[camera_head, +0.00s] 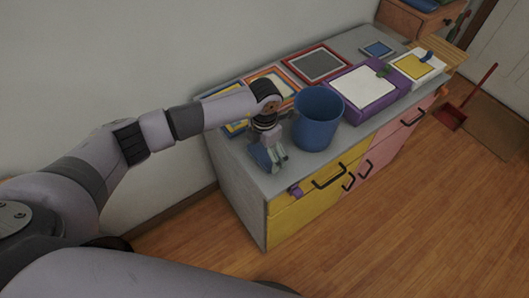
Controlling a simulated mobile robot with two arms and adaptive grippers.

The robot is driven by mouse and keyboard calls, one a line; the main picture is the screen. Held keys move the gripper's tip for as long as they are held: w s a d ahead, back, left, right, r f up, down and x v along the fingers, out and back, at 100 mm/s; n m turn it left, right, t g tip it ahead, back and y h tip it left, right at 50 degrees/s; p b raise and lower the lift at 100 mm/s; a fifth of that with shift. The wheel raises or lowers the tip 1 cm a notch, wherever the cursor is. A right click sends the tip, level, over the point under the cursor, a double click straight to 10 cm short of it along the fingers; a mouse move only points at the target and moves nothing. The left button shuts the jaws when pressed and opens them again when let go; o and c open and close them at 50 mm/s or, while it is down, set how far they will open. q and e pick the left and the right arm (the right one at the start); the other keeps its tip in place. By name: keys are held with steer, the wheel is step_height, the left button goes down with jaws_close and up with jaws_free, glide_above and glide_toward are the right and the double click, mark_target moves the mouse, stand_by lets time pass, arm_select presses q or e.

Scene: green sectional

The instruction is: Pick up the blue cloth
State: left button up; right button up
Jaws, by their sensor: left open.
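A small blue thing (261,158), which looks like the blue cloth, lies at the near left end of the grey cabinet top. My left gripper (273,154) points down right at it, just left of a blue bucket. The fingers are open. They partly cover the cloth, and I cannot tell whether they touch it. My right gripper is out of view.
The blue bucket (318,119) stands close to the right of my left gripper. The cabinet top (237,160) also holds several framed boards and a purple-framed board (362,90). The cabinet front has drawers with dark handles. A red dustpan (452,115) is on the wooden floor at the right.

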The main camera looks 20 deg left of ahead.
mark_target(264, 152)
arm_select(q)
steer(key=c, duration=0.8)
steer(key=shift+o, duration=0.2)
steer(key=shift+r, duration=0.1)
step_height(264, 152, up, 20)
steer(key=b, duration=0.2)
steer(key=shift+b, duration=0.35)
